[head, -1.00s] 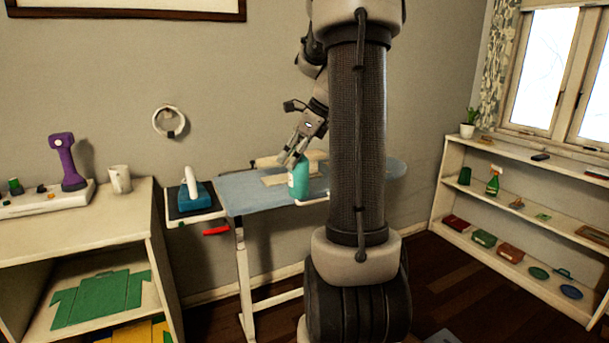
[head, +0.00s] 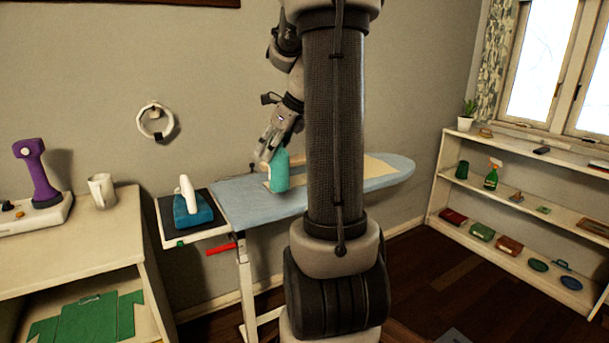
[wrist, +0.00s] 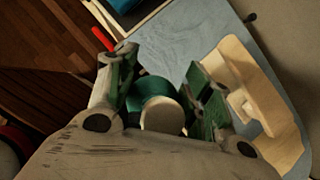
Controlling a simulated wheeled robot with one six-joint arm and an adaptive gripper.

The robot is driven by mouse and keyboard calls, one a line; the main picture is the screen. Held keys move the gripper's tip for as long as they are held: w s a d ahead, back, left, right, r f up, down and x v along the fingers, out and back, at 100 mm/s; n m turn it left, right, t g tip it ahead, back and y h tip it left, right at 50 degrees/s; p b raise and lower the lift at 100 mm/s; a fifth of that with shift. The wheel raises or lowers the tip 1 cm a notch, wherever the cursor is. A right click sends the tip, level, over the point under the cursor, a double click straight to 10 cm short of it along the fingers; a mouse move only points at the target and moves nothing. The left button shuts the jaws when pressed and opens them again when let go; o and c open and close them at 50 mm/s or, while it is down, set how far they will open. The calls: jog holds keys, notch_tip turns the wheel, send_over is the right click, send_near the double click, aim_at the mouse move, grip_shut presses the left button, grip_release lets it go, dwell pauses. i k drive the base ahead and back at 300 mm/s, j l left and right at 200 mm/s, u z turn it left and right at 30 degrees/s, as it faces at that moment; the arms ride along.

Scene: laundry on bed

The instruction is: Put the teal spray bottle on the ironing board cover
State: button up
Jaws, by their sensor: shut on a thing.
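The teal spray bottle (head: 279,172) is upright at the ironing board, left of my arm in the head view. My gripper (head: 267,158) is shut on its upper part. In the wrist view the bottle (wrist: 155,90) sits between the two fingers of my gripper (wrist: 165,92), its pale round top towards the camera. The light blue ironing board cover (head: 245,203) lies behind and below the bottle. I cannot tell whether the bottle's base touches the cover. My arm hides the middle of the board.
A teal iron (head: 192,208) stands on the dark rest at the board's left end. A pale wooden piece (wrist: 240,85) lies on the board. A white mug (head: 102,190) and a purple device (head: 37,175) stand on the left cabinet. A shelf (head: 470,140) is at right.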

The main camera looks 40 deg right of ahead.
aim_at(233, 189)
jog(key=i, duration=0.9)
